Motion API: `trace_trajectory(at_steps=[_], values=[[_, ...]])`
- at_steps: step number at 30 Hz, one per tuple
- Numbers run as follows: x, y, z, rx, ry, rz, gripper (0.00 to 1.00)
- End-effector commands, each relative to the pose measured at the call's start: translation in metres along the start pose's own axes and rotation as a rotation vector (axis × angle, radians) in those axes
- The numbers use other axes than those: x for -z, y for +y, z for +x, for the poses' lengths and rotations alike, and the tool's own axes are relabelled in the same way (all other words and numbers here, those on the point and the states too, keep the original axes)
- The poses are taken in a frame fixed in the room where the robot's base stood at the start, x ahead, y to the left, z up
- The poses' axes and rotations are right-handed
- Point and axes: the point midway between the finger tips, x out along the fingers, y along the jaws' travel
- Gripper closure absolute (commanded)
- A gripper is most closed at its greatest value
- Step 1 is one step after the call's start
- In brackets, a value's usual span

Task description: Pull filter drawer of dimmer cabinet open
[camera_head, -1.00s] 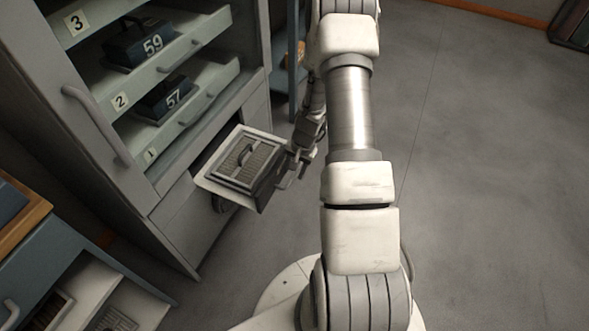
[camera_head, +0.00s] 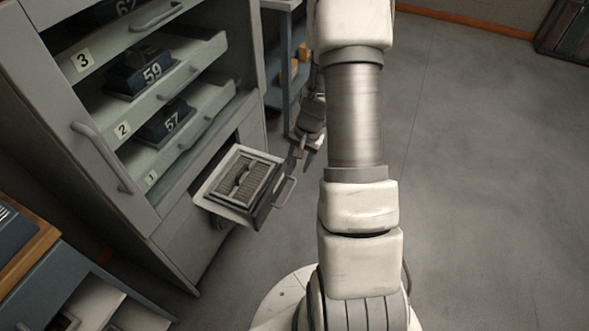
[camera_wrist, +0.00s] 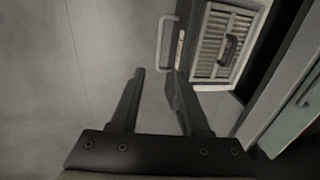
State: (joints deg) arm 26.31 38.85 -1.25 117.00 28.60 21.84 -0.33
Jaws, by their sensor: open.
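The filter drawer (camera_head: 212,195) sticks out from the lower front of the grey dimmer cabinet (camera_head: 182,232). A slatted filter (camera_head: 245,180) with a dark handle lies in it. The drawer's bar handle (camera_head: 284,191) is on its front and is empty. In the wrist view the handle (camera_wrist: 161,42) stands beyond my fingertips, apart from them. My gripper (camera_wrist: 156,75) is open with nothing between its fingers. In the head view my gripper (camera_head: 303,150) is just behind and above the drawer front, partly hidden by my arm.
Above the drawer, numbered shelves hold dark units, such as 59 (camera_head: 140,75) and 57 (camera_head: 165,122). A blue shelf rack (camera_head: 290,70) stands behind. A wood-topped blue cabinet (camera_head: 50,280) with open drawers is at lower left. The floor to the right is clear.

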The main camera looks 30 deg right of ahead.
Motion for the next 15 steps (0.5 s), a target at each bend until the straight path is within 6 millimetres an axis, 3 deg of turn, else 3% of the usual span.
trace_trajectory(at_steps=[1, 6, 15], values=[[0.0, -0.001, -0.011, 0.001, 0.001, 0.0, 0.54], [0.0, -0.001, -0.025, 0.001, 0.0, 0.001, 0.54], [0.0, 0.0, -0.027, 0.0, -0.001, 0.001, 0.54]])
